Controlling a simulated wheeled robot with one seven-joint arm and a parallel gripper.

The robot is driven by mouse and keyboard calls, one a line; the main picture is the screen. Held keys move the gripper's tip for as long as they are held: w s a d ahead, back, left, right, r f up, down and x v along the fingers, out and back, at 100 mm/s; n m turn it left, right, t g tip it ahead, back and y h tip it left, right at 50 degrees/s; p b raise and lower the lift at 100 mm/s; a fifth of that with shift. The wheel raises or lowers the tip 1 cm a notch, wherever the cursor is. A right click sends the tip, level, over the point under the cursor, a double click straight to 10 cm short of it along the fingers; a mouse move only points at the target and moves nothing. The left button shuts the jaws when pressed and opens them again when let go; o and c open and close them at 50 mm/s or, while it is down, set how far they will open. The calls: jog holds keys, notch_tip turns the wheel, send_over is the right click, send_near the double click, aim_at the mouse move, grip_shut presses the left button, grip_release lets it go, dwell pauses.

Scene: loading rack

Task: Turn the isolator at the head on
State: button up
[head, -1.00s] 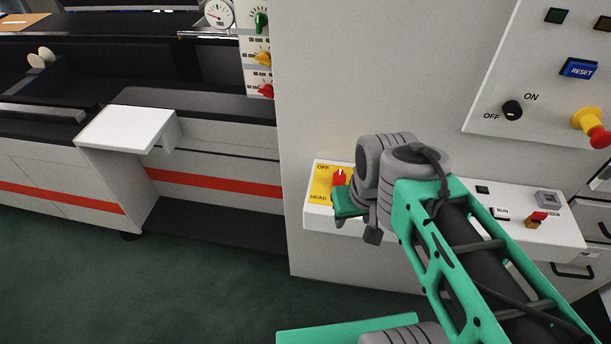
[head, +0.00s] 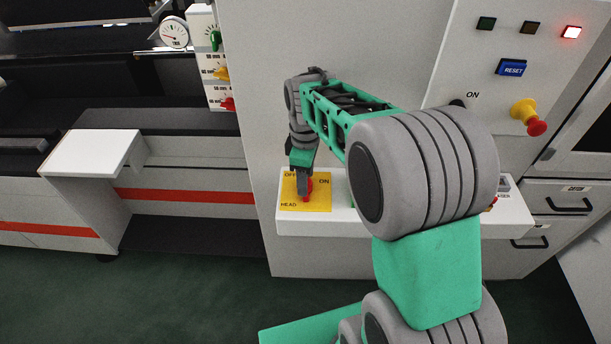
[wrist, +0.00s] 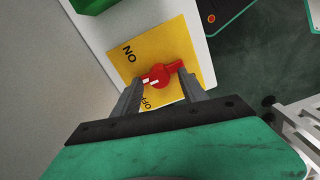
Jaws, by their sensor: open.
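The isolator is a red rotary knob (head: 308,187) on a yellow plate (head: 320,205) marked HEAD, OFF and ON, at the left end of a white panel. In the wrist view the red knob (wrist: 162,79) has white marks on its end facing the label side; I cannot tell which label it points to. My gripper (head: 303,188) reaches down over the plate in the head view. In the wrist view my gripper (wrist: 158,82) is open, one finger on each side of the knob. I cannot tell whether they touch it.
The white panel (head: 300,227) juts from a grey cabinet; my arm hides much of its middle. Above right are a blue RESET button (head: 511,68), a red-yellow stop button (head: 529,117) and a lit red lamp (head: 571,32). A white shelf (head: 90,152) stands left.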

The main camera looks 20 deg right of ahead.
jog(key=shift+f, duration=0.25)
jog(key=shift+c, duration=0.4)
grip_shut()
